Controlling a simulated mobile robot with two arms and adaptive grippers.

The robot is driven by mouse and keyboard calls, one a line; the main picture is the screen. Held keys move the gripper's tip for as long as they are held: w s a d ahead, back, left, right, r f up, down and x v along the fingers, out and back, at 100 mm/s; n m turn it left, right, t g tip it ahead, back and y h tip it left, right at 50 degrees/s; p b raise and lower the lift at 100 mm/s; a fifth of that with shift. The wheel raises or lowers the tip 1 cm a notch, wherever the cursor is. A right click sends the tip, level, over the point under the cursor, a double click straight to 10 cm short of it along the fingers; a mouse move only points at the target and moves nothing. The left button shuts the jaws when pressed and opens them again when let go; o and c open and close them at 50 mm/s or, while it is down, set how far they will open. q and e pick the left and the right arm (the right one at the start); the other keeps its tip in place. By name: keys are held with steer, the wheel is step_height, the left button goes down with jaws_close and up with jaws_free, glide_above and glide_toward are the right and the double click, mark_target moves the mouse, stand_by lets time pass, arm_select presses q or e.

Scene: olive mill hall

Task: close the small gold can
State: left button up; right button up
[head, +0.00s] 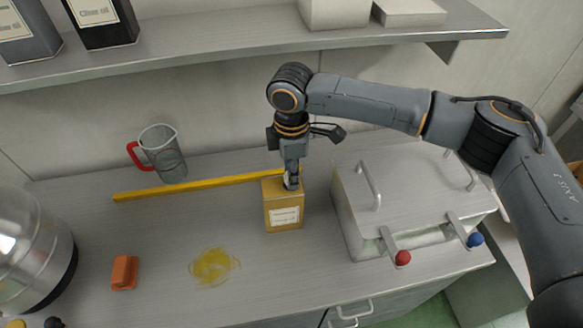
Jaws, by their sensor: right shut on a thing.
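The small gold can (284,214) stands upright on the grey worktop, with a white label on its front. My right gripper (291,182) points straight down at the top of the can. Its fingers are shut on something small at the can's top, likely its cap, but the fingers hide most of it. I cannot tell whether the cap sits fully on the opening. My left gripper is not in view.
A lidded metal box (405,190) with red and blue taps stands close right. A yellow bar (200,185) lies behind the can, near a red-handled jug (163,155). A yellow spill (214,266), an orange block (124,272) and a steel vessel (32,255) are left. A shelf (240,45) hangs above.

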steer(key=shift+f+p, duration=0.25)
steer(key=shift+p, duration=0.2)
stand_by(1.2)
steer(key=o, duration=1)
steer(key=shift+c, duration=1)
